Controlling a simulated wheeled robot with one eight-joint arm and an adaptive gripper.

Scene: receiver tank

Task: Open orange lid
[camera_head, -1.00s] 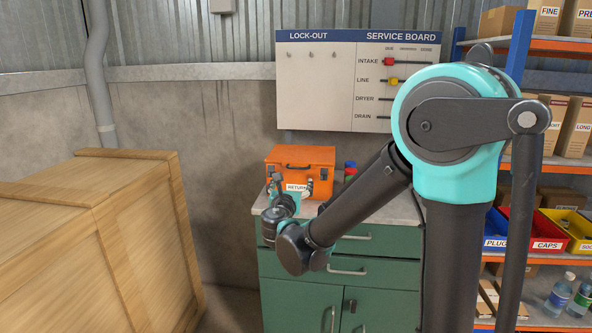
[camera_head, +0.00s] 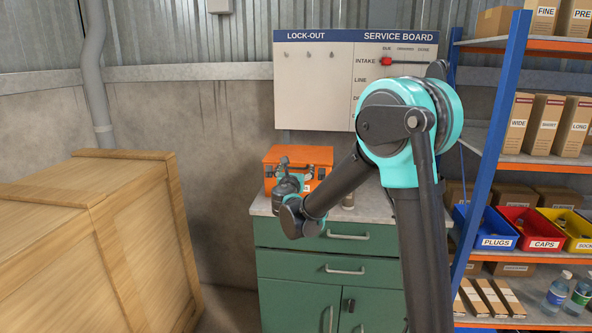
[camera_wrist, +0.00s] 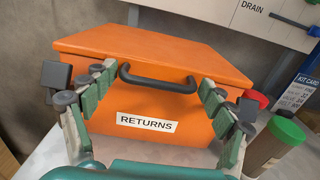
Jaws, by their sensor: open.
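The orange case (camera_head: 325,172) labelled RETURNS stands on the cabinet top in the head view. Its orange lid (camera_wrist: 150,42) is shut and fills the upper middle of the wrist view. A black handle (camera_wrist: 158,86) is on the front face, above the white RETURNS label (camera_wrist: 147,123). My gripper (camera_wrist: 157,77) is open, with one finger on each side of the handle and nothing between them. In the head view my gripper (camera_head: 283,170) is in front of the case and hides part of its front. I cannot tell whether the fingers touch the case.
The green cabinet (camera_head: 312,233) carries the case. A jar with a green lid (camera_wrist: 278,143) and a red-lidded one (camera_wrist: 250,101) stand close to the case's right side. A big wooden crate (camera_head: 110,235) is at left; shelving with bins (camera_head: 515,225) is at right.

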